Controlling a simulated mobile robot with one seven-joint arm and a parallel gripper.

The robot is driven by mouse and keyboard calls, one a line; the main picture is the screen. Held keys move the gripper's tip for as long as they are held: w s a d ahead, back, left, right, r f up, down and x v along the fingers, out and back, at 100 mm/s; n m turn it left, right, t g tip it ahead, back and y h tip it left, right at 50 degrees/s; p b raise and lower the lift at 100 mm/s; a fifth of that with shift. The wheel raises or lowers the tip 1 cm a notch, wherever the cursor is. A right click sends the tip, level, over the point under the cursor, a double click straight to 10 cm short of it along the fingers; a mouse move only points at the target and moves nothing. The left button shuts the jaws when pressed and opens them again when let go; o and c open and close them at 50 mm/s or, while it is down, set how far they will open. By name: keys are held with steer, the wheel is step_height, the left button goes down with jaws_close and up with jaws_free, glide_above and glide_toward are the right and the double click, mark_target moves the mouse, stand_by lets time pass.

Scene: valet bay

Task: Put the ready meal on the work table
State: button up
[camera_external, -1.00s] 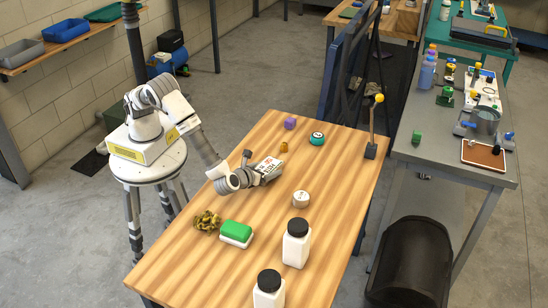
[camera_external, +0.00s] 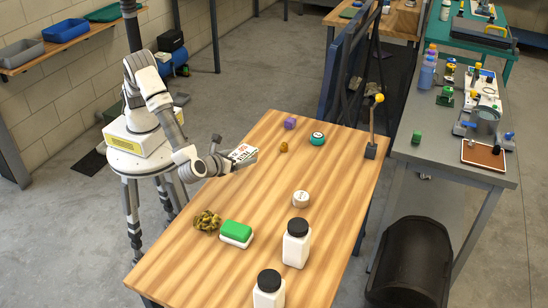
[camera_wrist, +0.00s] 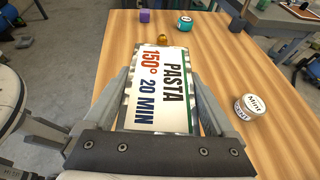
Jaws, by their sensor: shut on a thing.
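The ready meal (camera_wrist: 160,88) is a rectangular foil tray with a white lid printed "PASTA 150° 20 MIN". My gripper (camera_wrist: 160,105) is shut on it, one finger along each side. In the external view the ready meal (camera_external: 243,153) is held by my gripper (camera_external: 235,158) near the left edge of the wooden work table (camera_external: 270,215). It appears to be above the tabletop, but the exact height is hard to tell.
The table's centre is clear.

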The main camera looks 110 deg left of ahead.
steer(key=shift+s+d+r, duration=0.35)
steer(key=shift+d+r, duration=0.1)
steer(key=shift+d, duration=0.55)
steer(key=d+m+t+h, duration=0.1)
steer(key=d+m+t, duration=0.1)
steer(key=d, duration=0.3)
steer(key=w+d+m+t+h+b, duration=0.1)
steer(key=d+m+t+h, duration=0.1)
steer(key=d, duration=0.4)
steer(key=d+m+t+h, duration=0.1)
steer(key=d+m+t, duration=0.2)
steer(key=d, duration=0.3)
steer(key=shift+w+f+m+t+b, duration=0.25)
steer(key=shift+w+m+t+b, duration=0.05)
steer(key=shift+w+t+b, duration=0.1)
steer(key=s+d+m+t+h+b, duration=0.15)
steer(key=s+d+m+h, duration=0.3)
steer(key=d, duration=0.65)
steer(key=s+d+m+t+h, duration=0.25)
steer(key=d+m+h, duration=0.2)
steer(key=d, duration=0.55)
steer(key=b, duration=0.4)
glide_above(197, 270)
steer(key=shift+n+g, duration=0.3)
step_height(197, 270, down, 6)
steer(key=shift+d+f, duration=0.1)
steer(key=shift+f, duration=0.05)
steer(key=shift+f+b, duration=0.6)
steer(key=shift+f, duration=1.3)
